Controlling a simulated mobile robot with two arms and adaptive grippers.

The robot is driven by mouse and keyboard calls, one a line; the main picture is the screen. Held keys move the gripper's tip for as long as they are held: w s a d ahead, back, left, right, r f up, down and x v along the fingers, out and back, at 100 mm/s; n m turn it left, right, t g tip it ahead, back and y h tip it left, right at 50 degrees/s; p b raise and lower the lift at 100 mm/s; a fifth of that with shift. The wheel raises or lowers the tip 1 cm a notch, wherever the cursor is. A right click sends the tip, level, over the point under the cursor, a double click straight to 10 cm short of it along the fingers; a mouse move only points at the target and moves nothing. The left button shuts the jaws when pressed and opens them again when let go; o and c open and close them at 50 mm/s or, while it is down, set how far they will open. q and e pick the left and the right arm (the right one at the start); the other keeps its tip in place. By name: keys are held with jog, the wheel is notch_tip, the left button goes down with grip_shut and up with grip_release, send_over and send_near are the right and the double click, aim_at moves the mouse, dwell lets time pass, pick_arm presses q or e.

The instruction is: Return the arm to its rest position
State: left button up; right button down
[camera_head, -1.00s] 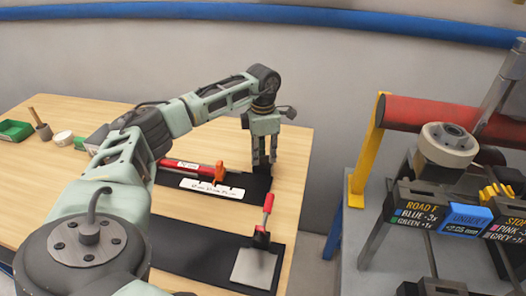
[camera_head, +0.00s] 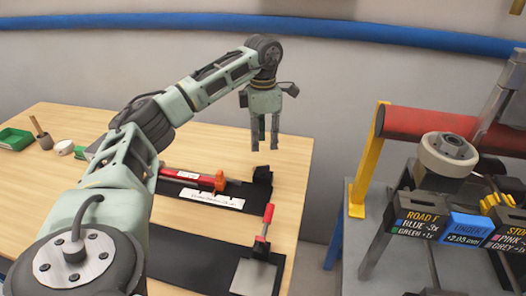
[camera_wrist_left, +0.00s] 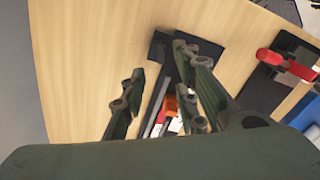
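My left gripper (camera_head: 265,143) hangs above the far right part of the wooden table, fingers pointing down and apart, with nothing between them. In the left wrist view its two fingers (camera_wrist_left: 165,100) are spread open over the table and a black mat. My left arm reaches in from the lower left of the head view. My right gripper is in neither view.
The wooden table (camera_head: 285,165) holds a red clamp bar with an orange jaw (camera_head: 220,180), a red-handled tool (camera_head: 267,220), black mats, and a green tray (camera_head: 15,139). A machine with a red roller (camera_head: 425,122) and labelled bins (camera_head: 415,213) stands right.

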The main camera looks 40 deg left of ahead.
pick_arm(q)
notch_tip(320, 180, up, 2)
dwell(0.6)
